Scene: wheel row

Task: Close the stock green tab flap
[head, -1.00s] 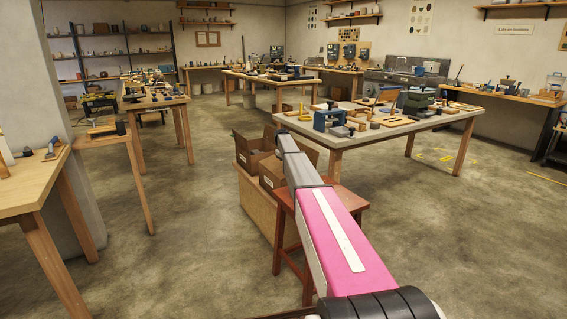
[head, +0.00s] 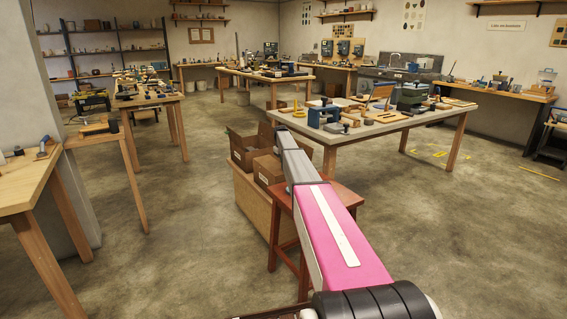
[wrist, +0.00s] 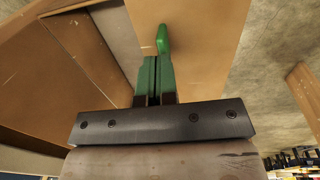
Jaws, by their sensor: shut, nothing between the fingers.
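In the wrist view, a small green tab (wrist: 162,40) stands on a tan cardboard flap (wrist: 205,60) of an open carton. My gripper (wrist: 155,75) has its two green fingers together with nothing held, just short of the tab in the picture. I cannot tell whether the fingertips touch the flap. The carton's inside (wrist: 75,65) shows to the left. In the head view, the cartons (head: 268,170) sit on a low stand, with my arm in front of them. The tab and my fingers cannot be made out there.
A second open carton (head: 245,148) sits behind the nearer one. A reddish wooden stool (head: 343,195) stands right beside the stand, under my arm. A large worktable (head: 345,132) with tools is behind to the right. Open concrete floor lies left and right.

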